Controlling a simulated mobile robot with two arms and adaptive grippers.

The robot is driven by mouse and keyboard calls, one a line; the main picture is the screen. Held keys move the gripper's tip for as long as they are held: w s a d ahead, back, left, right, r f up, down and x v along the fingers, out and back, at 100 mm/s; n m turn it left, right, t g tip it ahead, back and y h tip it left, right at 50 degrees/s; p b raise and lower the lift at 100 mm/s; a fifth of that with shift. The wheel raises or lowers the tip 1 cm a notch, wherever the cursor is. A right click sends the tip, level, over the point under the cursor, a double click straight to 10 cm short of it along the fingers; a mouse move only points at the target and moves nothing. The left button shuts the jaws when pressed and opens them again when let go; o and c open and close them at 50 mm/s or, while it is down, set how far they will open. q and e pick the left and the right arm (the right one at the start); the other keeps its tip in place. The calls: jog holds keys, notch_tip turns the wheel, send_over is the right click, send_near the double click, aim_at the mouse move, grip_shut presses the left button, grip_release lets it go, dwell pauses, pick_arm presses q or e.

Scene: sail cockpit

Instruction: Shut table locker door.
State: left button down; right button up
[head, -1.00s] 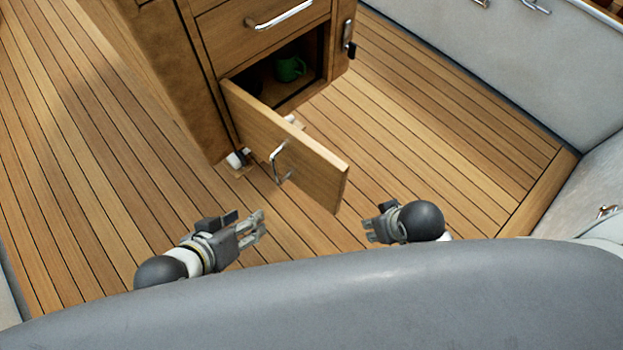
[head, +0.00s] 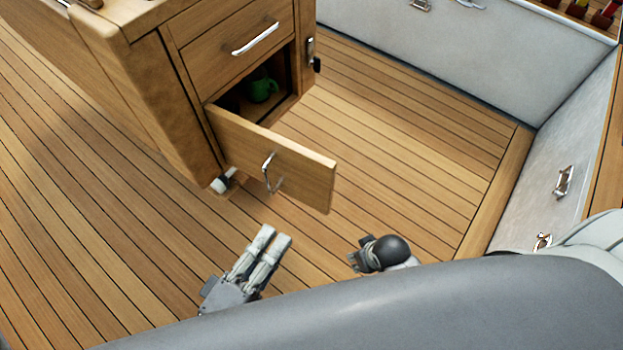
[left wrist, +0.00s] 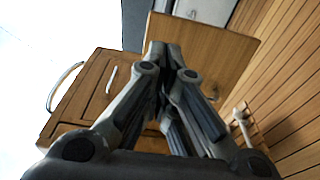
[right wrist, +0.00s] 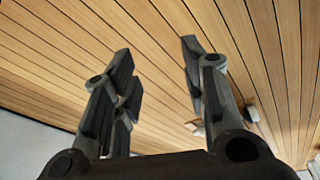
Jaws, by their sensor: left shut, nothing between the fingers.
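The locker door (head: 300,168) of the wooden table stands open, swung out toward me, with a metal handle (head: 268,174) on its outer face. Behind it the locker compartment (head: 236,98) is open, with a green mug (head: 262,90) inside. My left gripper (head: 278,236) is shut and empty, in front of and below the door, apart from it in the head view. In the left wrist view its fingers (left wrist: 168,48) overlap the door (left wrist: 215,50). My right gripper (head: 354,256) is right of the left one, near the floor; in the right wrist view its fingers (right wrist: 155,45) are spread with nothing between them.
A closed drawer with a metal handle (head: 255,38) sits above the locker. The plank floor (head: 410,150) right of the table is clear. Pale bench walls (head: 450,60) bound the right and back. A grey rounded surface crosses the bottom of the head view.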

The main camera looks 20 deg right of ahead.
aim_at(320, 170)
pick_arm(q)
jog(key=p+x, duration=0.1)
jog(key=x, duration=1.2)
jog(key=shift+w, duration=0.1)
jog(key=shift+w+d, duration=0.1)
pick_arm(e)
jog(key=f, duration=0.1)
jog(key=s+f, duration=0.1)
jog(key=f, duration=0.2)
jog(key=shift+s+d+f, duration=0.1)
jog(key=shift+s+f, duration=0.15)
jog(key=shift+s, duration=0.05)
jog(key=shift+w+r, duration=0.1)
jog(key=shift+w, duration=0.05)
